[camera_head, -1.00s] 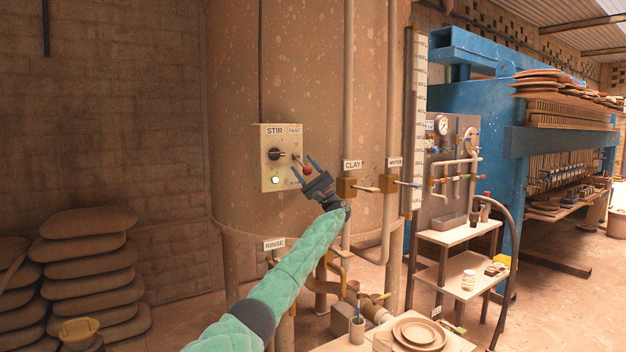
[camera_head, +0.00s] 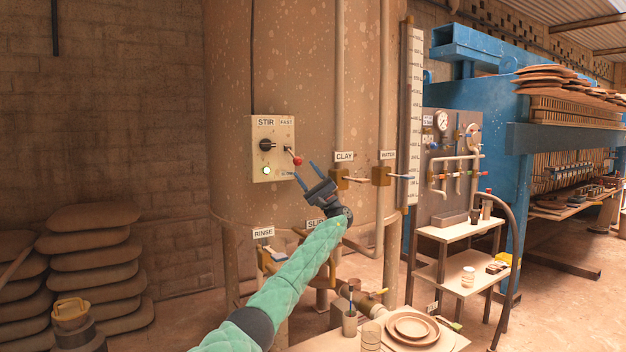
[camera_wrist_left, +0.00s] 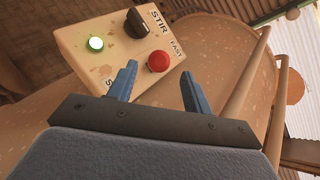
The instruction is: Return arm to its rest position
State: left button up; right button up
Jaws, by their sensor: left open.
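My left gripper (camera_head: 305,176) is open and empty, its two blue fingers apart, in front of the large brown tank (camera_head: 310,60). It is just below and right of the stir box (camera_head: 258,150) in the head view. My left arm (camera_head: 295,268) has a green padded sleeve. My right gripper is not in view.
The CLAY valve (camera_head: 341,179) and WATER valve (camera_head: 381,176) are close to the right of my left gripper. Below are a table with plates (camera_head: 411,327) and cups. A shelf stand (camera_head: 460,232) stands at right; stacked sacks (camera_head: 95,262) lie at left.

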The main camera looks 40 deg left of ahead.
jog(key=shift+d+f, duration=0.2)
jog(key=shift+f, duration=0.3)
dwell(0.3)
